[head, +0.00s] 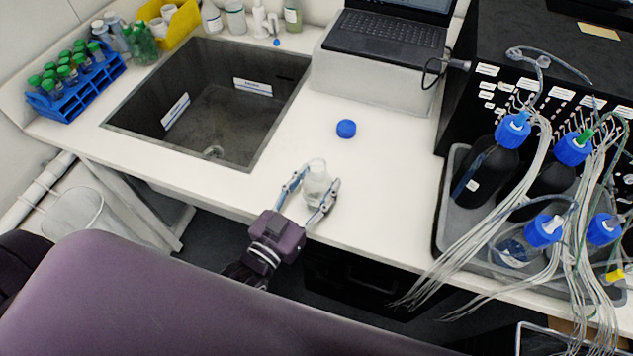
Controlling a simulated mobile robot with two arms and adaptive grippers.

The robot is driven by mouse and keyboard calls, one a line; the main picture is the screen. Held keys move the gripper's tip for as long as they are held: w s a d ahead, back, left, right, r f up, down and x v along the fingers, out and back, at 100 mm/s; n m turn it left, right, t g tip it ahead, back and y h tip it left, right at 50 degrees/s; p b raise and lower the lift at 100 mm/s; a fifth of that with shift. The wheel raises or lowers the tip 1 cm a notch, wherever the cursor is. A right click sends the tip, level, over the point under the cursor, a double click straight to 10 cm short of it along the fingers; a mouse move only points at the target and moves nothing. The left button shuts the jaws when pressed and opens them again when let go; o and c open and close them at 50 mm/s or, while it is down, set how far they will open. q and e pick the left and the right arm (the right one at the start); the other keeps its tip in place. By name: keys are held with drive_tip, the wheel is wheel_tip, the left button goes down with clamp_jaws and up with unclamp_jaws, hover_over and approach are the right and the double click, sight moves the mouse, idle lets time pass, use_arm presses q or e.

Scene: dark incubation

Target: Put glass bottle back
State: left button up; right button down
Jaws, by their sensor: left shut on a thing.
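A small clear glass bottle (317,182) stands upright at the front of the white counter, to the right of the sink, with no cap on it. My left gripper (308,196) reaches in from the front edge and is shut on the bottle, one finger on each side. A blue cap (346,128) lies on the counter behind and to the right of the bottle, apart from it. My right gripper is not in view.
A dark sink (235,105) is at the left, with a blue tube rack (78,80) beyond it. A laptop (385,35) sits on a pale box behind. A grey tray (447,215) with tubed bottles is at the right. The counter around the cap is clear.

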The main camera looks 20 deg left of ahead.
use_arm(q)
drive_tip(key=shift+f, duration=0.35)
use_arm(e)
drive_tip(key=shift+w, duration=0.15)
use_arm(q)
drive_tip(key=shift+f, duration=0.15)
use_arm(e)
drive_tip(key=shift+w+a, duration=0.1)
use_arm(q)
drive_tip(key=o, duration=1)
drive_tip(key=shift+f, duration=0.1)
drive_tip(key=o, duration=0.4)
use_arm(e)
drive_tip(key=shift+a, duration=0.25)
use_arm(q)
drive_tip(key=shift+r, duration=0.25)
drive_tip(key=shift+b+v, duration=1.5)
drive_tip(key=shift+v, duration=4.5)
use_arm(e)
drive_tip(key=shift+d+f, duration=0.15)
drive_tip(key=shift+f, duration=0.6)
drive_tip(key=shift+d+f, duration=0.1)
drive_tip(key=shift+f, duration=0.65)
